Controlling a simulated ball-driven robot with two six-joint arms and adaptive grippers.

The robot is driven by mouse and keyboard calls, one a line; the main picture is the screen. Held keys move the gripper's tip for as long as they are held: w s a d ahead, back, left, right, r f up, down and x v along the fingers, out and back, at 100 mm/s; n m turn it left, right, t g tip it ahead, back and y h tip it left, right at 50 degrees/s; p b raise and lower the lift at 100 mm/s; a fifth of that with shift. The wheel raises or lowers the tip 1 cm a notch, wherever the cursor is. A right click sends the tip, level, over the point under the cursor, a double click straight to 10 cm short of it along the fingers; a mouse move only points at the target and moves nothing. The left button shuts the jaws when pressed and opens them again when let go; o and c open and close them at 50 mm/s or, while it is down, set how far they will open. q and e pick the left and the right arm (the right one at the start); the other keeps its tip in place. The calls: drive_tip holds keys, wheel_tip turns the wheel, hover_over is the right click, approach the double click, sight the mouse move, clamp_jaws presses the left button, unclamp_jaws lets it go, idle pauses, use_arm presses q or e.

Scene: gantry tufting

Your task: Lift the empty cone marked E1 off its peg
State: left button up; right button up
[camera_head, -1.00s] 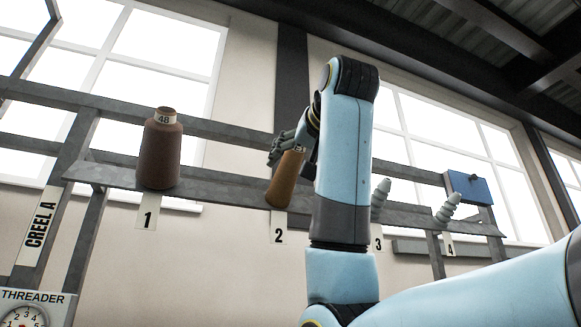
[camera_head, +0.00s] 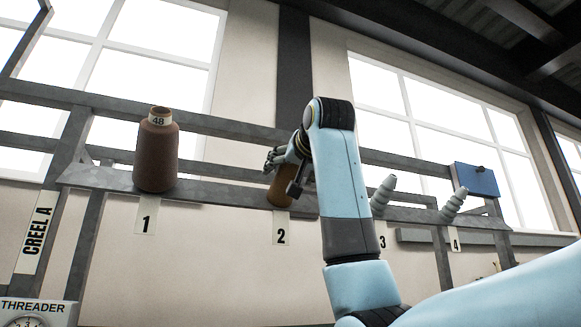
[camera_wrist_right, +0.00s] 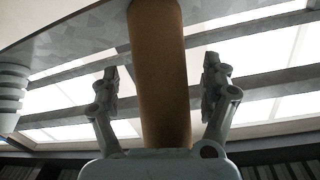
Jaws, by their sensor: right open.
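An orange-brown cone (camera_head: 281,194) stands at the place labelled 2 on the creel shelf, partly hidden behind my right gripper. No E1 mark can be read on it now. My right gripper (camera_head: 277,160) is at the cone's upper part in the head view. In the right wrist view the cone (camera_wrist_right: 160,75) runs between the two open fingers of the gripper (camera_wrist_right: 160,90), with a gap on each side. The cone's peg is hidden. My left gripper is not in view.
A brown cone marked 48 (camera_head: 156,155) stands at place 1. Bare grey pegs stand at place 3 (camera_head: 382,195) and place 4 (camera_head: 454,204). A blue box (camera_head: 476,180) sits at the right end. The creel rail (camera_head: 225,125) runs behind.

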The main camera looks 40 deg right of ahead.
drive_tip(key=c, duration=1.5)
drive_tip(key=shift+s+r, duration=0.1)
drive_tip(key=shift+s, duration=0.05)
drive_tip(key=shift+s+a+r, duration=0.1)
drive_tip(key=shift+s+r, duration=0.25)
drive_tip(key=shift+s+r, duration=0.2)
drive_tip(key=shift+s, duration=0.05)
drive_tip(key=shift+s+a+r, duration=0.4)
drive_tip(key=shift+s+r, duration=0.8)
drive_tip(key=shift+s, duration=0.5)
drive_tip(key=shift+s+a+r, duration=0.45)
drive_tip(key=shift+s+r, duration=0.75)
drive_tip(key=shift+s, duration=0.5)
drive_tip(key=shift+s+a+r, duration=0.4)
drive_tip(key=shift+s+r, duration=0.8)
drive_tip(key=shift+s, duration=0.5)
